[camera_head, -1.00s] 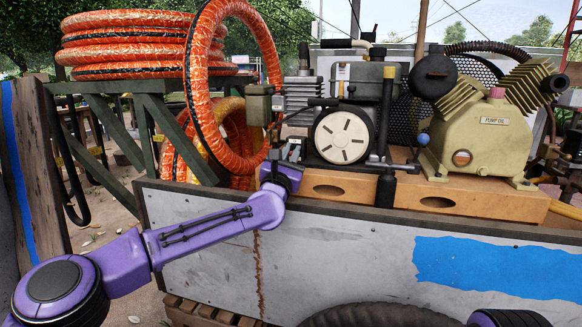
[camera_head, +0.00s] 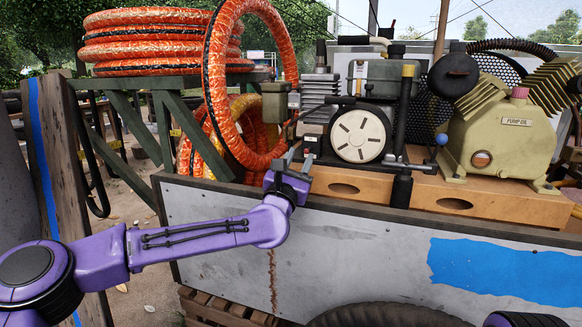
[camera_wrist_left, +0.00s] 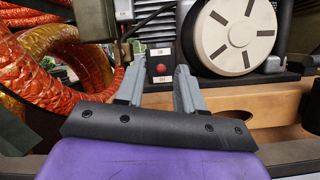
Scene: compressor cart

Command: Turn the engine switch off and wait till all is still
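The engine switch (camera_wrist_left: 161,69) shows in the left wrist view as a small red knob on a dark plate, with a pale label above and another below. Their lettering is too small to read surely. The engine (camera_head: 360,135), with its round white slotted cover, is right of the switch. My left gripper (camera_head: 296,158) is in front of the engine's lower left. In the left wrist view its two grey fingers (camera_wrist_left: 160,84) are apart, with nothing between them but the switch seen beyond. I cannot tell whether a finger touches it. My right gripper is out of view.
The cart's grey side wall (camera_head: 350,250) and rim are below the gripper. Orange hoses (camera_head: 232,90) hang close on the left, by a green rack (camera_head: 150,125). A wooden base (camera_head: 430,195) carries the engine and the pump (camera_head: 500,135).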

